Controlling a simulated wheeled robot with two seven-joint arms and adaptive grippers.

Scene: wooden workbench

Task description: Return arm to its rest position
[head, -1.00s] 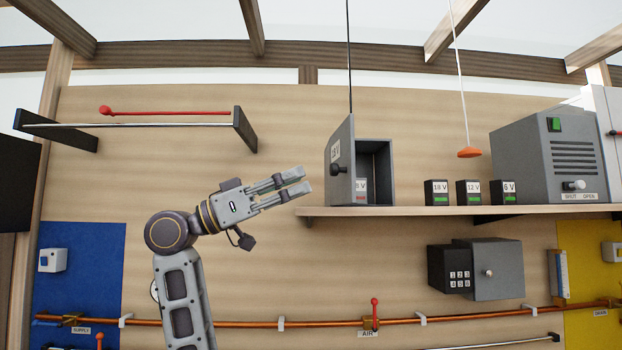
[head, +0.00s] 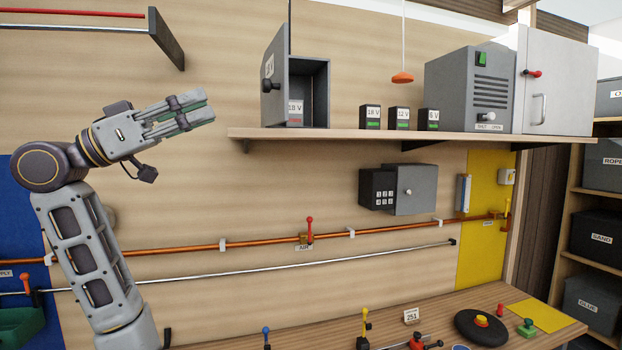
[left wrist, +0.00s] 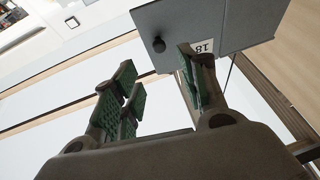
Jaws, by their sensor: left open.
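My left gripper (head: 185,112) is raised at the left of the head view, in front of the wooden wall, pointing right. Its jaws are open, and the left wrist view shows the green finger pads (left wrist: 150,95) apart with nothing between them. The grey cabinet with its door open (head: 308,90) stands on the shelf to the right of the gripper, apart from it in the head view. Its door with a black knob and an 18 label also shows beyond the fingers in the left wrist view (left wrist: 225,25). My right gripper is not in view.
The shelf (head: 350,134) carries several labelled battery blocks (head: 370,117) and a grey machine (head: 470,85). An orange pull (head: 402,78) hangs above. A keypad box (head: 378,188) and a copper pipe (head: 270,240) are on the wall. The workbench (head: 460,305) holds levers and buttons.

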